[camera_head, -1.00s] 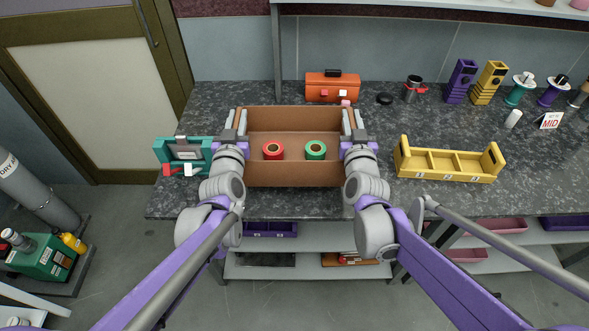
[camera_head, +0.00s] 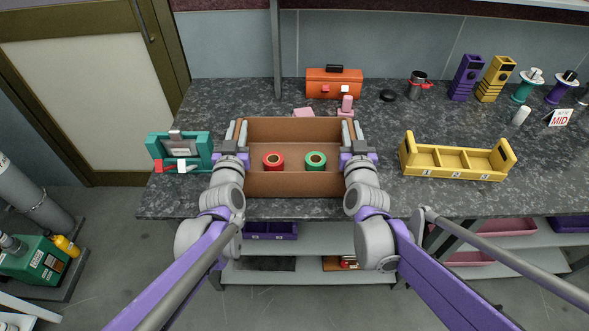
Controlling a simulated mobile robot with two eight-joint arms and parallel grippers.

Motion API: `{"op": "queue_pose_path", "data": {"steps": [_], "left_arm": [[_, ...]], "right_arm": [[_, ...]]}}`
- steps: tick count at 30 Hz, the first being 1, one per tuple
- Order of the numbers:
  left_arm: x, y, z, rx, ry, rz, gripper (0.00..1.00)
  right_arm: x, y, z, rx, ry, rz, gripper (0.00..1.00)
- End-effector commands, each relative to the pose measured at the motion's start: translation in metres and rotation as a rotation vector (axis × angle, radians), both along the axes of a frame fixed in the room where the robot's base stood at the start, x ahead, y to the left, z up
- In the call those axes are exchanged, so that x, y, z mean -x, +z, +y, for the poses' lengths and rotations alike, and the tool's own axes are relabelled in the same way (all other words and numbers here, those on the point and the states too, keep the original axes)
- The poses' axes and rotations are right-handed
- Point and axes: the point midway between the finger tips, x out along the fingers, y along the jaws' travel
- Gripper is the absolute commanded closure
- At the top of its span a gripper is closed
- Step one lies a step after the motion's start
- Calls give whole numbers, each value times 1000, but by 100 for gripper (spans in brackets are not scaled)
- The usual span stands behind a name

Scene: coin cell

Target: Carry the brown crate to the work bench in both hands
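The brown crate (camera_head: 293,184) is at the front of the dark speckled bench (camera_head: 370,120), below the orange toolbox in the picture. A red roll (camera_head: 273,161) and a green roll (camera_head: 315,161) stand inside it. My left gripper (camera_head: 237,135) is at the crate's left side wall and my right gripper (camera_head: 350,135) is at its right side wall. Both appear shut on these walls, with fingers on either side. The crate looks level. Whether its bottom touches the bench top is hard to tell.
A teal device (camera_head: 180,150) stands left of the crate and a yellow three-part tray (camera_head: 455,160) to the right. Behind are an orange toolbox (camera_head: 333,84), a pink item (camera_head: 346,108) and a black disc (camera_head: 388,96). Shelves (camera_head: 300,240) lie under the bench.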

Motion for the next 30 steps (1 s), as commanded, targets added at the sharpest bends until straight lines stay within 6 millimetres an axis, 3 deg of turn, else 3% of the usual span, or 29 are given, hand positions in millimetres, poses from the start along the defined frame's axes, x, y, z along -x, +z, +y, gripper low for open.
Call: {"op": "queue_pose_path", "data": {"steps": [1, 5, 17, 30], "left_arm": [[0, -1, 0, 0, 1, 0, 70], [0, 1, 0, 0, 1, 0, 48], [8, 1, 0, 0, 0, 0, 48], [95, 3, 0, 0, 0, -1, 48]], "right_arm": [[0, -1, 0, 0, -1, 0, 70], [0, 1, 0, 0, 0, 0, 48], [0, 1, 0, 0, 0, 0, 48], [0, 1, 0, 0, 0, 0, 48]]}}
